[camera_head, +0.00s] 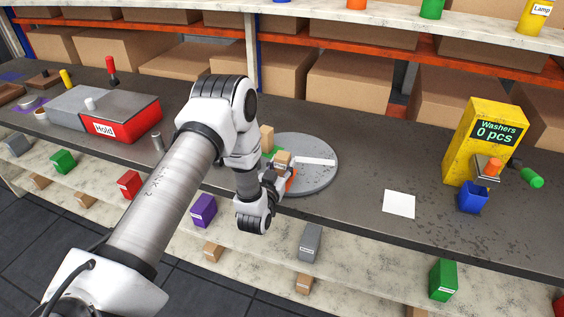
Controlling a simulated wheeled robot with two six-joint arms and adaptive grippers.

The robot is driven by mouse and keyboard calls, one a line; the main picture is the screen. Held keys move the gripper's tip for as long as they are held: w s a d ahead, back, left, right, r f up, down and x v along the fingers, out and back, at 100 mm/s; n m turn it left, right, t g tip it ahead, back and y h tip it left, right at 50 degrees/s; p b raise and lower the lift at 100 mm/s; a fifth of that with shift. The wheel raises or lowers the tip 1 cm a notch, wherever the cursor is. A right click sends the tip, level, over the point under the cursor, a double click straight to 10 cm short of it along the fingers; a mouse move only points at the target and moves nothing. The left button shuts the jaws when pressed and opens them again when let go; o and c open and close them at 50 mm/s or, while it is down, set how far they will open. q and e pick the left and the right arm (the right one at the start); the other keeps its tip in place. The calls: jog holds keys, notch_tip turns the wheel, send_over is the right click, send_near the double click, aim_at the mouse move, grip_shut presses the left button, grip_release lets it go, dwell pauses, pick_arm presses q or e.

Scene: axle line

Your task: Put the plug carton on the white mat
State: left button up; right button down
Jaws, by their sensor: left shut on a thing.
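The white mat (399,204) lies flat and bare on the dark worktop, right of the round grey plate. My left gripper (281,168) is over the near left part of that plate, shut on a small tan carton (283,157), which looks like the plug carton. No label on it can be read, and the gripper and wrist hide part of it. Another tan block (267,137) stands just behind it. My right gripper is out of view.
The round grey plate (322,178) carries a white bar and green and orange parts. A yellow washers box (485,140) and a blue cup (473,198) stand right of the mat. A red Hold box (122,118) is at the left. The worktop between plate and mat is clear.

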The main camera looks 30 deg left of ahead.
pick_arm(q)
jog(key=shift+s+f, duration=0.1)
jog(key=shift+f, duration=0.05)
jog(key=o, duration=1.2)
